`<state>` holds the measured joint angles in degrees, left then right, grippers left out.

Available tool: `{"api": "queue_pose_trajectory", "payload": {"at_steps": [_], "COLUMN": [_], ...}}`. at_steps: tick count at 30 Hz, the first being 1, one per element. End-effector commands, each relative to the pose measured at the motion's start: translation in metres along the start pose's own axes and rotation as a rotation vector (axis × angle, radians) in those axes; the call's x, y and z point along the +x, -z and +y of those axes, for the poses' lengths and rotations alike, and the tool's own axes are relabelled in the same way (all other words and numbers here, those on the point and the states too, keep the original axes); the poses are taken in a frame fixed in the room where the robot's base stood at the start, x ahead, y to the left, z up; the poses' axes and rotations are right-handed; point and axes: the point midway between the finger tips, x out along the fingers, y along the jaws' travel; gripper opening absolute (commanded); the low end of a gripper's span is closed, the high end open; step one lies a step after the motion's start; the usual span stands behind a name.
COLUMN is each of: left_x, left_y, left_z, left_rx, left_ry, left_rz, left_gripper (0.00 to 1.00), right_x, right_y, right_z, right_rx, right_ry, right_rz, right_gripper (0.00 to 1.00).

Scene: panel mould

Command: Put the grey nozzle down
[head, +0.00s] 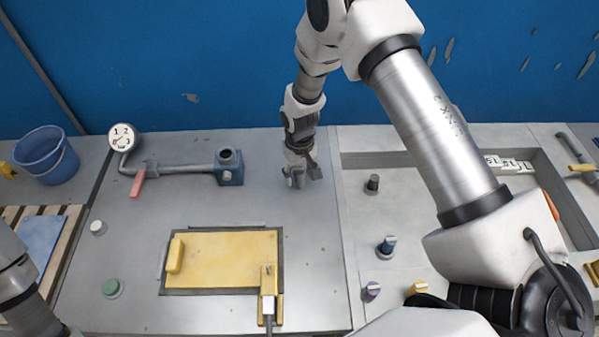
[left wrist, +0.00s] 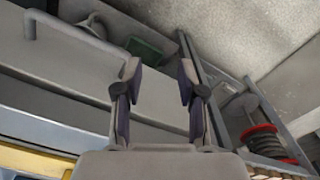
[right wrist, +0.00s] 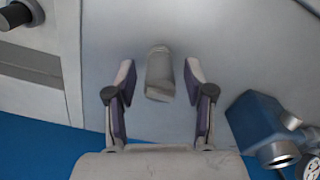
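The grey nozzle (right wrist: 159,75) shows in the right wrist view as a short grey cylinder over the grey tabletop, between the fingertips of my right gripper (right wrist: 160,80). A gap shows on each side of it, so the fingers are open and not clamped on it. In the head view my right gripper (head: 303,176) points down at the back of the table, right of the blue-grey block; the nozzle cannot be told clearly from the fingers there. My left gripper (left wrist: 157,78) is open and empty in the left wrist view; its fingers are outside the head view.
A blue-grey block (head: 229,167) with a pipe and gauge (head: 122,136) stands left of my right gripper. A yellow panel (head: 225,258) lies in front. The right-hand surface has a dark fitting (head: 372,183), a blue one (head: 386,246) and a purple one (head: 371,290). Bare table surrounds the nozzle.

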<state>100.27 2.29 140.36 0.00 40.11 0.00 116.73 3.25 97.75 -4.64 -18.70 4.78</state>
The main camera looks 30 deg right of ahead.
Motion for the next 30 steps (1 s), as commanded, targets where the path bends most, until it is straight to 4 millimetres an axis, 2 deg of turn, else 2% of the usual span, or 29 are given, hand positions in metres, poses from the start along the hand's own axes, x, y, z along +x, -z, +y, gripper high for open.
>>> {"api": "queue_pose_trajectory", "payload": {"at_steps": [5, 9, 14, 21, 25, 30], "left_x": [0.000, 0.003, 0.016, 0.031, 0.033, 0.032], "left_y": [0.000, 0.000, 0.000, 0.000, 0.000, 0.000], "left_z": [0.000, 0.000, 0.000, 0.000, 0.000, 0.000], "left_rx": [0.000, 0.000, 0.000, 0.000, 0.000, 0.000], "left_ry": [0.000, 0.000, 0.000, 0.000, 0.000, 0.000], "left_rz": [0.000, 0.000, -0.001, -0.001, -0.001, 0.000], "left_gripper": [0.40, 0.40, 0.40, 0.40, 0.40, 0.40], "right_x": [-0.001, -0.009, -0.042, -0.102, -0.118, -0.123], "right_y": [0.000, 0.001, 0.002, 0.001, 0.000, 0.000], "right_z": [0.000, 0.000, 0.000, 0.000, 0.000, 0.000], "right_rx": [0.000, 0.000, 0.000, 0.000, 0.000, 0.000], "right_ry": [0.000, 0.000, 0.000, 0.000, 0.000, 0.000], "right_rz": [0.000, 0.003, 0.006, 0.005, 0.001, 0.000], "right_gripper": [0.53, 0.53, 0.53, 0.53, 0.53, 0.53]}}
